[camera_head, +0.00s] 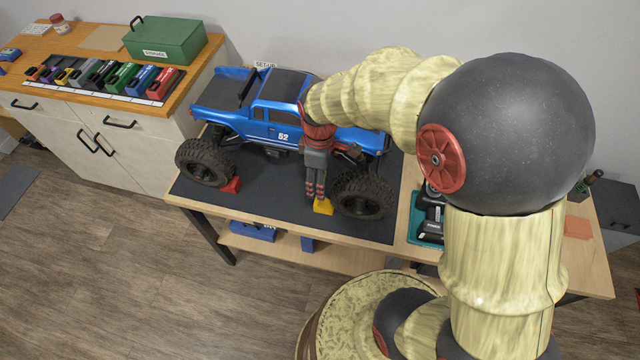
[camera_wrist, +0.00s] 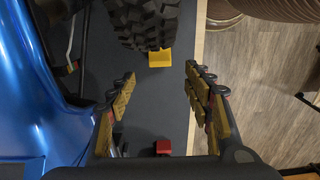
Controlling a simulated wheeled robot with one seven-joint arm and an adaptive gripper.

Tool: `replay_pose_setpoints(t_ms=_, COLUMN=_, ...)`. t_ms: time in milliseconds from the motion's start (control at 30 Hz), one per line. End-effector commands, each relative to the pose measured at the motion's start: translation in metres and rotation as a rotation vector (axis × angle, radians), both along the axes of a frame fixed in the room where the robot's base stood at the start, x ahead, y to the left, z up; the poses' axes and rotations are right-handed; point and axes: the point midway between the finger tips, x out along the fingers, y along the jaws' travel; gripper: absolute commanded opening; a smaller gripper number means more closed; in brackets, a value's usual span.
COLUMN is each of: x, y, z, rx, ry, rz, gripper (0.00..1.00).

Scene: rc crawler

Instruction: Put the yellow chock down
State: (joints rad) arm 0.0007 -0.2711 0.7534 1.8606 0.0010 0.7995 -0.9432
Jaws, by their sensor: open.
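The yellow chock (camera_head: 323,207) rests on the dark mat (camera_head: 265,208) beside the right-hand wheel (camera_head: 362,195) of the blue truck (camera_head: 270,122). In the wrist view the yellow chock (camera_wrist: 160,58) sits against or very close to the tyre (camera_wrist: 143,22), and I cannot tell whether they touch. My gripper (camera_head: 316,196) points down just above and beside the chock. In the wrist view its fingers (camera_wrist: 158,80) are spread apart with nothing between them, and the chock lies past the fingertips. The red chock (camera_head: 231,185) is on the mat by the left-hand wheel (camera_head: 204,162).
The truck's body stands close behind my gripper. A teal tray (camera_head: 413,232) with a dark tool is right of the mat. A wooden counter (camera_head: 60,42) with a green box (camera_head: 165,40) and several coloured packs stands at the left. Bare mat lies between the wheels.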

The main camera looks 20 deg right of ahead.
Motion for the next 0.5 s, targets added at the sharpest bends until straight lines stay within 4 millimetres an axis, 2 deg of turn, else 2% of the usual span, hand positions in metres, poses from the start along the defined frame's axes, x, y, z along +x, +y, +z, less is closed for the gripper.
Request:
replay_pose_setpoints(t_ms=67, x=0.0, y=0.0, z=0.008, rx=0.0, ry=-0.006, rz=-0.01, gripper=0.51)
replay_pose_setpoints(t_ms=133, x=-0.002, y=0.0, z=0.025, rx=0.001, ry=-0.031, rz=-0.046, gripper=0.51)
replay_pose_setpoints(t_ms=267, x=-0.017, y=0.0, z=0.084, rx=0.013, ry=-0.127, rz=-0.214, gripper=0.51)
replay_pose_setpoints(t_ms=300, x=-0.027, y=0.0, z=0.106, rx=0.023, ry=-0.166, rz=-0.287, gripper=0.51)
replay_pose_setpoints(t_ms=400, x=-0.057, y=0.0, z=0.154, rx=0.064, ry=-0.263, rz=-0.477, gripper=0.51)
replay_pose_setpoints(t_ms=500, x=-0.089, y=0.0, z=0.187, rx=0.116, ry=-0.345, rz=-0.649, gripper=0.51)
